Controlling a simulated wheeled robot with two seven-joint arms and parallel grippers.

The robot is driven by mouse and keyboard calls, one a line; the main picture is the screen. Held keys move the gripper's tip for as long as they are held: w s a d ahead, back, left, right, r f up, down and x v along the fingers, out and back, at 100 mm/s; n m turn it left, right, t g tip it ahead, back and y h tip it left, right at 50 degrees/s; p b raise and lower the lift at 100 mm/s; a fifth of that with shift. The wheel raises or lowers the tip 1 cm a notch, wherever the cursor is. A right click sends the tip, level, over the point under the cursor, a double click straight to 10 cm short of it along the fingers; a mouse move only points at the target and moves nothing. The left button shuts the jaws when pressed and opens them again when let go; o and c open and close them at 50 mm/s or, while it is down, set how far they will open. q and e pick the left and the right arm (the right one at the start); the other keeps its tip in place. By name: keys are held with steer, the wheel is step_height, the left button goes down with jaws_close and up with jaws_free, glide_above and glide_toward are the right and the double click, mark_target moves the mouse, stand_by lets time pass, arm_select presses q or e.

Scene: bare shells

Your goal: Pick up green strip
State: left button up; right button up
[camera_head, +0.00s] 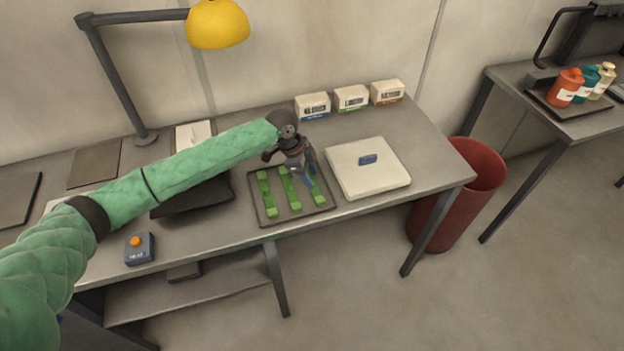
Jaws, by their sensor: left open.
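Three green strips lie side by side on a dark tray (262,213) on the table: a left one (267,195), a middle one (290,190) and a right one (316,192). My left arm, in a green sleeve, comes in from the left. My left gripper (308,180) is open above the tray, over the upper part of the right strip, and partly hides it and the middle strip. I cannot tell whether the fingers touch a strip. My right gripper is not in view.
A white box (350,182) with a blue handle stands right of the tray. Several small labelled boxes (351,98) stand at the back. A yellow lamp (217,25) overhangs the table. A blue button box (139,249) is at front left. A red bin (460,200) stands right.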

arm_select(q)
steer(key=shift+f, duration=0.2)
steer(key=shift+c, duration=0.2)
jaws_close()
steer(key=shift+r, duration=0.1)
